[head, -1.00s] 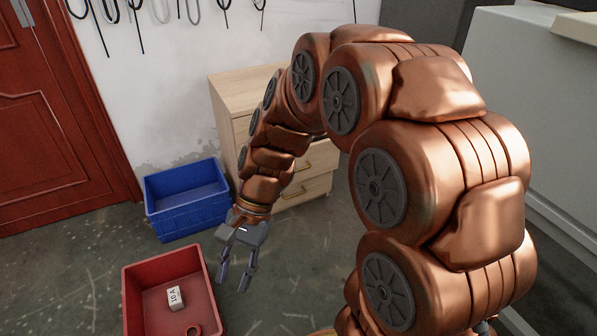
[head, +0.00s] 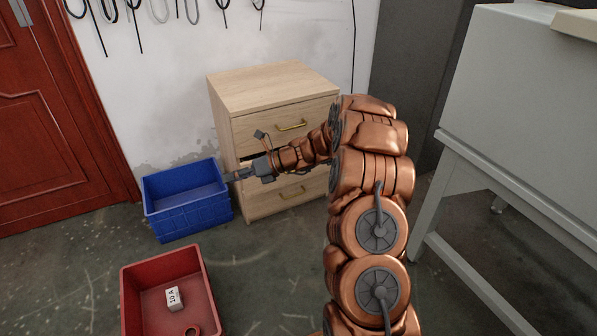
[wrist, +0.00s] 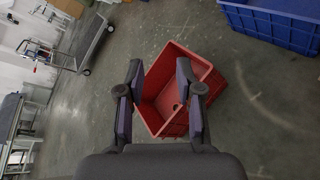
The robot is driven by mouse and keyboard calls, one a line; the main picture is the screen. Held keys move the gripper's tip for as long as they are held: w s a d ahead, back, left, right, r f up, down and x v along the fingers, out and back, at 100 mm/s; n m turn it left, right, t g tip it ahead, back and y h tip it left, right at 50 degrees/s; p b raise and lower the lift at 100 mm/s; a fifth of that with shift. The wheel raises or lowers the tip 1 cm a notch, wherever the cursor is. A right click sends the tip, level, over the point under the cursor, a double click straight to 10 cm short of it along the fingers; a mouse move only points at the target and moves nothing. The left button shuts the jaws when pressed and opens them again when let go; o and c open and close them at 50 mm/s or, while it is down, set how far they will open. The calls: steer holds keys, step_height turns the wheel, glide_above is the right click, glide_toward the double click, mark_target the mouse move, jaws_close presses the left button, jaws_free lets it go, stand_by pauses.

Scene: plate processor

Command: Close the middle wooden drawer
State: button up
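The light wooden cabinet (head: 272,88) stands against the wall in the head view. Its top drawer (head: 262,127), with a brass handle, looks shut. The middle drawer is mostly hidden behind my forearm and gripper; a dark gap shows at its upper left, but I cannot tell how far out it is. The bottom drawer (head: 265,203) shows its handle below my arm. My gripper (head: 229,177) is across the cabinet's front left side, pointing left over the blue crate's right rim. In the wrist view my gripper (wrist: 160,68) is open and empty, fingers apart.
A blue crate (head: 187,213) stands on the floor left of the cabinet. A red crate (head: 133,296), holding a small white block (head: 173,299), is nearer me. A grey bench (head: 505,150) stands at the right. Floor between the red crate and my arm is clear.

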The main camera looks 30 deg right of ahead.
steer(key=w+d+f+m+t+h, duration=0.25)
steer(key=d+f+m, duration=0.35)
steer(key=d, duration=0.5)
steer(key=w+d+f+m+t+h, duration=0.25)
steer(key=d+f+m, duration=0.4)
steer(key=d, duration=0.35)
steer(key=w+d+f+m+t+h, duration=0.15)
steer(key=d+f+m+t, duration=0.4)
steer(key=d, duration=0.55)
steer(key=shift+m+g+h, duration=0.45)
steer(key=shift+m+g, duration=0.15)
steer(key=shift+g, duration=0.35)
steer(key=shift+b+x, duration=1.65)
steer(key=shift+x, duration=1.95)
steer(key=shift+f, duration=0.2)
jaws_close()
